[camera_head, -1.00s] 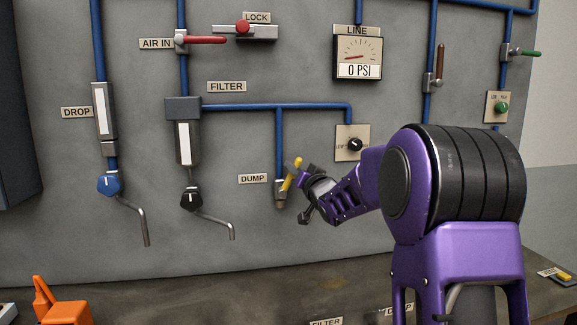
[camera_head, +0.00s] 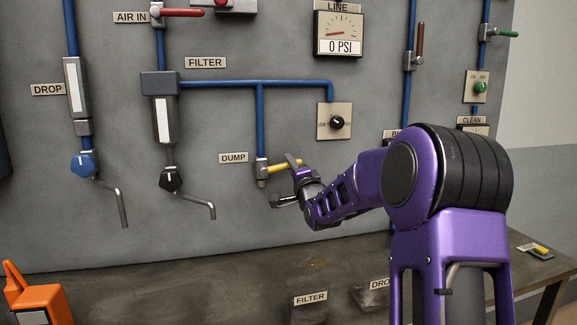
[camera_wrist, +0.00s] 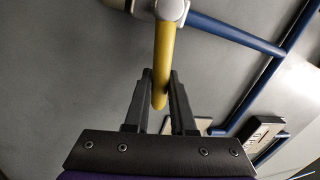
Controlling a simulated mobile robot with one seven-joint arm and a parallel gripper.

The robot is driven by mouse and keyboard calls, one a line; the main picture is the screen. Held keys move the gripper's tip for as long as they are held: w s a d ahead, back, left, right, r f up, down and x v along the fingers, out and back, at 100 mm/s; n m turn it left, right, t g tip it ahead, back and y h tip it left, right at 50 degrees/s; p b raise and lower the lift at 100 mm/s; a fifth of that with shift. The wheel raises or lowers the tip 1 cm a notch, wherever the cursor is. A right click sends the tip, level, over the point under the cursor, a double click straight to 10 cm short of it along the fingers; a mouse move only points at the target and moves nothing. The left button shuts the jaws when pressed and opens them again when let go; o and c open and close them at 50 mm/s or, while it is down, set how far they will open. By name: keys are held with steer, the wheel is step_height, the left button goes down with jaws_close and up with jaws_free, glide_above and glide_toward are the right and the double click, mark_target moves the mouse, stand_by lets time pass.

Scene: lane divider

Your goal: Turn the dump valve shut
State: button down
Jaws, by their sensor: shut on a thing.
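The dump valve (camera_head: 262,170) sits at the lower end of a blue vertical pipe, beside the DUMP label (camera_head: 233,158). Its yellow handle (camera_head: 284,167) points right, nearly level, across the pipe's line. My gripper (camera_head: 292,180) is at the handle's outer end, shut on it. In the wrist view the yellow handle (camera_wrist: 165,60) runs down from the grey valve body (camera_wrist: 172,8) to between the two dark fingers of my gripper (camera_wrist: 162,88). The handle's tip shows between the fingers.
The LINE gauge (camera_head: 338,34) reads 0 PSI. A black knob (camera_head: 337,122) is on a plate above right of the valve. The filter (camera_head: 163,115) and its bent drain tube (camera_head: 200,205) are to the left. The bench (camera_head: 190,285) below is mostly bare.

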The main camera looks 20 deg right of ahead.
steer(key=shift+d+f+m+h+b, duration=0.1)
steer(key=shift+f+m+h+b, duration=0.45)
steer(key=shift+m, duration=0.65)
steer(key=shift+f, duration=0.25)
steer(key=c, duration=0.8)
jaws_free()
steer(key=shift+o, duration=0.2)
steer(key=s+f, duration=0.3)
steer(key=s, duration=1.4)
steer(key=shift+f, duration=0.2)
